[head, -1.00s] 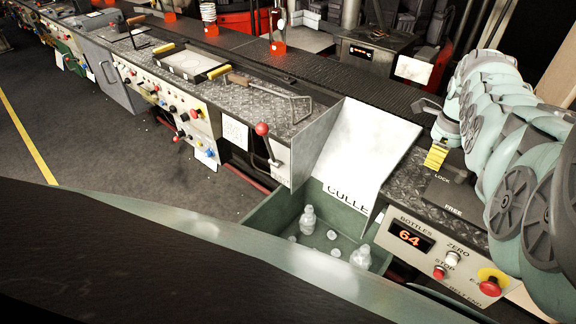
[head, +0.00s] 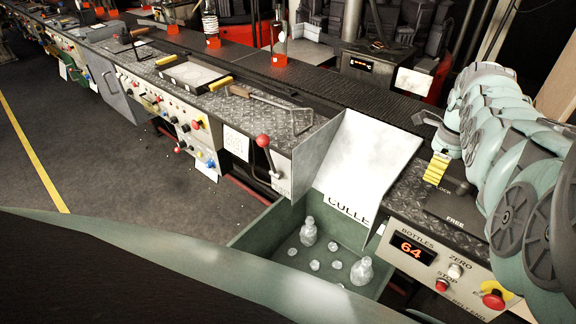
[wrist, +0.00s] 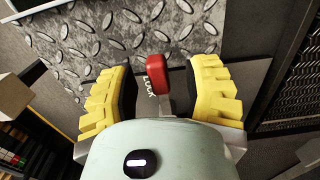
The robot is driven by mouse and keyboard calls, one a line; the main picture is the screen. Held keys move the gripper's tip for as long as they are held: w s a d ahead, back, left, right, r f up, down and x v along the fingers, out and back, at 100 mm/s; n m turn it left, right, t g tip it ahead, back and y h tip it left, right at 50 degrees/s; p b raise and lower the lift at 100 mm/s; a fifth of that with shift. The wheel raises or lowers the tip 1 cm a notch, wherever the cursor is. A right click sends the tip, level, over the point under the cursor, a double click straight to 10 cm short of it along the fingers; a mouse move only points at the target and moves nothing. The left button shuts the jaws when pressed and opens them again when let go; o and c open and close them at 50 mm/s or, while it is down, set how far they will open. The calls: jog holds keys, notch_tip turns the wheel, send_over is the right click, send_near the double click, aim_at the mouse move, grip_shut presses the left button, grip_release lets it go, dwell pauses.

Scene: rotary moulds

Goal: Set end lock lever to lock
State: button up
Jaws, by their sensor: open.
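The end lock lever shows in the wrist view as a red knob (wrist: 161,75) on a grey stem. The stem rises from a dark plate, with the word LOCK to the left of the knob. My gripper (wrist: 163,92) is open, with one yellow ridged finger on each side of the knob and gaps between. In the head view my gripper (head: 438,169) hangs over the LOCK end of the lever plate (head: 458,208), whose nearer end reads FREE. The knob cannot be made out in the head view.
A control box with a bottle counter reading 64 (head: 410,248) and red buttons sits below the lever plate. A white chute (head: 368,160) leads down to a green cullet bin (head: 262,238) holding bottles. Another red-knobbed lever (head: 262,141) stands left of the chute.

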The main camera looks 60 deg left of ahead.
jog(key=shift+r, duration=3.75)
